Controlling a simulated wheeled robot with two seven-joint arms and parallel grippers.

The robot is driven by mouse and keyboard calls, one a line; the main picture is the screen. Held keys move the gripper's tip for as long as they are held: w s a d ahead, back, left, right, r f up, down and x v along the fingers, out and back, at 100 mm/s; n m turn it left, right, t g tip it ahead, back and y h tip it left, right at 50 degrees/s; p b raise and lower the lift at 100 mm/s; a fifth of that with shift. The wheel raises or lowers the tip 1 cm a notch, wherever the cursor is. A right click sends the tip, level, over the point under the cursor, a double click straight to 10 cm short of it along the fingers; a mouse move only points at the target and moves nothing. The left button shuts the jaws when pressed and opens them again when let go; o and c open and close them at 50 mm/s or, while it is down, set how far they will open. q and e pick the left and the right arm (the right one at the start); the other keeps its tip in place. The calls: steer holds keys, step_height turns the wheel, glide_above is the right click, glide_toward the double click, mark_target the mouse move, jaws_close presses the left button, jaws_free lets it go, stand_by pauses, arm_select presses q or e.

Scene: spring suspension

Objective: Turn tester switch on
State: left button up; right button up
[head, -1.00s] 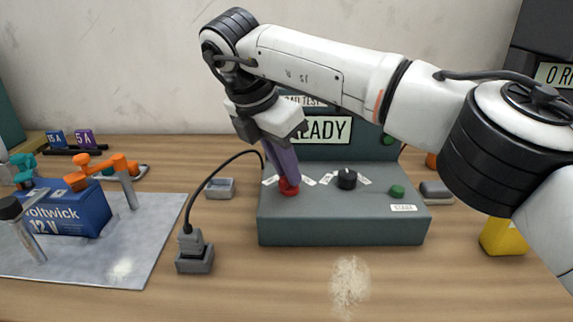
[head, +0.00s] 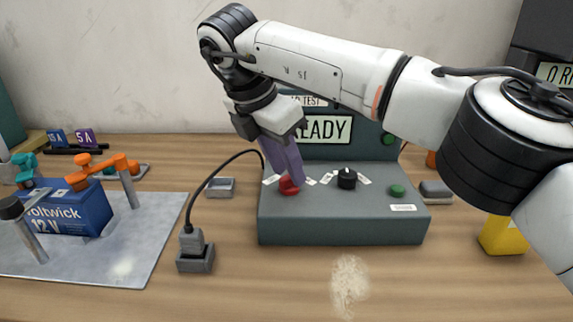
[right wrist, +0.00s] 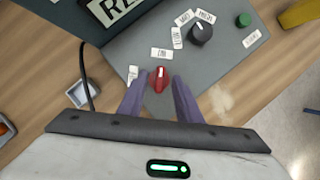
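The grey tester (head: 340,228) stands on the table, with a lit sign reading "READY" (head: 330,130) behind its top. Its red rotary switch (head: 289,186) is at the left of the top, beside small white labels. In the right wrist view the red switch (right wrist: 160,80) shows a white pointer mark toward the upper label. My right gripper (head: 290,178) reaches down to the switch with purple fingers. In the right wrist view the fingers (right wrist: 160,88) stand on both sides of the switch, with gaps visible. My left gripper is out of view.
A black knob (head: 347,179) and a green button (head: 397,190) sit right of the switch. A plug in a grey socket block (head: 195,258) has a black cable behind the tester. A blue battery (head: 75,215) is at left; a yellow block (head: 503,236) is at right.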

arm_select(q)
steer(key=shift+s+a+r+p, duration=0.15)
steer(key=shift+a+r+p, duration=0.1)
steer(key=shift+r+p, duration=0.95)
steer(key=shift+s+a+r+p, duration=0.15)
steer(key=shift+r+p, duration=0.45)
steer(key=shift+p, duration=1.05)
arm_select(e)
steer(key=v, duration=0.9)
steer(key=shift+r, duration=0.35)
